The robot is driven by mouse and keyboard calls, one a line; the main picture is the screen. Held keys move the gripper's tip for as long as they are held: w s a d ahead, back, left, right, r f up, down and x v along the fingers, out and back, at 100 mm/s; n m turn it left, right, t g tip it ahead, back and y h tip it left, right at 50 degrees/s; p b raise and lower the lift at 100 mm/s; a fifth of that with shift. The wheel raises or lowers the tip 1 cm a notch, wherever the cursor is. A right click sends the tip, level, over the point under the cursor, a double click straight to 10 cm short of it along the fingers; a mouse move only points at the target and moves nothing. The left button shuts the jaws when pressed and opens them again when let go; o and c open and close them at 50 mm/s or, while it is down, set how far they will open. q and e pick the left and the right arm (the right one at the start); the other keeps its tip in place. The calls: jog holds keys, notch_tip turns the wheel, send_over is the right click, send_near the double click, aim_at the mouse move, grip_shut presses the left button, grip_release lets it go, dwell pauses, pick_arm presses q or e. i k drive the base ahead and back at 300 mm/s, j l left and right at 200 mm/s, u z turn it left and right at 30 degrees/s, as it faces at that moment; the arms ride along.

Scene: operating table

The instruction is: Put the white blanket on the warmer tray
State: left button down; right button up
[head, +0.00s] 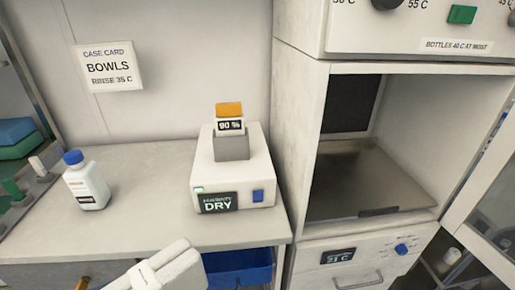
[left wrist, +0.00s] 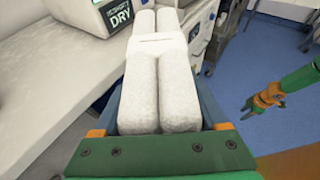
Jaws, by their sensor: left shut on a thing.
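The white blanket (left wrist: 160,85) is a folded, two-lobed roll with a band around it. My left gripper (left wrist: 160,108) is shut on it, with a finger along each side. The blanket also shows at the bottom edge of the head view (head: 168,270), in front of the counter. The warmer tray (head: 365,182) is a bare, dark metal plate inside the open compartment at the right, apart from the blanket. My right gripper (left wrist: 264,100) shows small, over the blue floor in the left wrist view; its fingers are too small to judge.
The warmer door (head: 478,205) stands open at the right. A white device (head: 232,170) marked DRY and a blue-capped bottle (head: 86,182) stand on the counter (head: 135,225). A blue bin (head: 238,268) sits below the counter edge. The compartment above the tray is clear.

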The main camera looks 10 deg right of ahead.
aim_at(363, 181)
jog(key=i+l, duration=0.1)
jog(key=l, duration=1.3)
jog(key=k+z, duration=0.05)
